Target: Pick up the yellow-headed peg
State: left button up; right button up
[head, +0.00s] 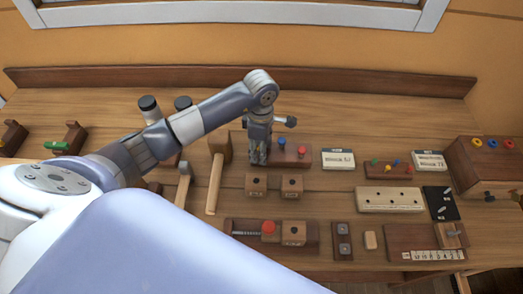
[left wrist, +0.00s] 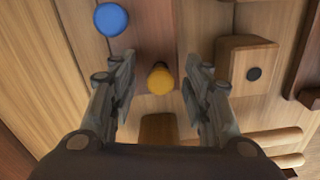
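The yellow-headed peg (left wrist: 160,79) shows in the left wrist view, between the two fingers of my left gripper (left wrist: 158,73). The fingers are spread, with a gap on both sides of the yellow head. A blue peg (left wrist: 112,19) is at the upper left of that view. In the head view my left gripper (head: 259,155) points down at the left end of a dark wooden peg block (head: 291,162). A blue peg (head: 282,143) and a red peg (head: 301,151) stand in this block. The yellow peg is hidden there. My right gripper is not in view.
A wooden mallet (head: 217,175) lies left of the gripper, and two wooden blocks (head: 257,184) (head: 292,185) sit just in front. A white card (head: 338,159) and another peg board (head: 389,169) are to the right.

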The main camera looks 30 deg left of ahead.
pick_arm(q)
jog(key=c, duration=0.7)
jog(key=shift+r, duration=0.1)
